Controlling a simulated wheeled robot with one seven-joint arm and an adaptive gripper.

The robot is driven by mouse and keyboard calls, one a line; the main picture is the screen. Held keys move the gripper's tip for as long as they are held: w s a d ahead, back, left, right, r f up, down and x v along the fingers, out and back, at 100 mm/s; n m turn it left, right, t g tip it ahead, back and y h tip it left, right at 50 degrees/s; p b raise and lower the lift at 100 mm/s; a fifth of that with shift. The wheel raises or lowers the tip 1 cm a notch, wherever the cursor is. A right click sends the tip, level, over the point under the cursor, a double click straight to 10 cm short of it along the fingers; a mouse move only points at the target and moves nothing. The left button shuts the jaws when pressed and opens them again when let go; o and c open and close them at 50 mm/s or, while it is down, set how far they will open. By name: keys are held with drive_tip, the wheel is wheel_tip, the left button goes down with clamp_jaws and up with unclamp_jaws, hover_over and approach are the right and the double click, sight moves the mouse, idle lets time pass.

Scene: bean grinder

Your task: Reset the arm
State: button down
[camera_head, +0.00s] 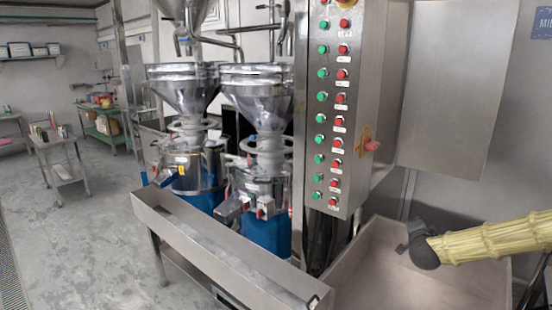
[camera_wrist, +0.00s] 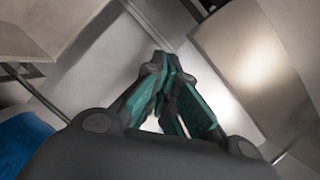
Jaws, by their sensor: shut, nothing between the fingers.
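My gripper (camera_wrist: 160,62) is in the wrist view, its dark fingers with teal pads closed together at the tips and holding nothing. In the head view, my arm in a pale yellow sleeve comes in from the right edge, and its dark end (camera_head: 422,247) shows over the metal tub (camera_head: 375,285). The fingers cannot be made out there. The grinder control cabinet (camera_head: 330,110), with green and red buttons, stands upright to the left of the arm's end. The arm's end looks apart from it.
Two grinders with metal hoppers (camera_head: 180,90) (camera_head: 257,95) stand left of the cabinet, behind a long metal trough (camera_head: 215,245). A grey panel (camera_head: 455,90) is on the wall above my arm. Open floor (camera_head: 95,235) lies at the left, with a small cart (camera_head: 62,165) beyond.

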drive_tip(key=s+a+f+n+g+y, duration=0.25)
drive_tip(key=s+a+f, duration=0.25)
drive_tip(key=a+f, duration=0.3)
drive_tip(key=s+a+f+n+g+y, duration=0.1)
drive_tip(key=s+a+f+n+y, duration=0.1)
drive_tip(key=s+a+f+n, duration=0.4)
drive_tip(key=s+a+f+n+g+y, duration=0.15)
drive_tip(key=s+a+f, duration=0.35)
drive_tip(key=a+f, duration=0.55)
drive_tip(key=s+a+f+n+g, duration=0.1)
drive_tip(key=s+a+f+g, duration=0.1)
drive_tip(key=s+f, duration=0.3)
drive_tip(key=s+a+f+n+g+y, duration=0.1)
drive_tip(key=s+a+f, duration=0.1)
drive_tip(key=s, duration=0.6)
drive_tip(key=s+a+f+n+g, duration=0.1)
drive_tip(key=s+a+f+g, duration=0.1)
drive_tip(key=s+a+f, duration=0.3)
drive_tip(key=s+d+f+n+g, duration=0.15)
drive_tip(key=s+n+g, duration=0.25)
drive_tip(key=s, duration=1.6)
wheel_tip(320, 180, down, 10)
drive_tip(key=b, duration=1)
drive_tip(key=shift+d+r, duration=0.15)
drive_tip(key=shift+d, duration=0.05)
drive_tip(key=shift+s, duration=0.1)
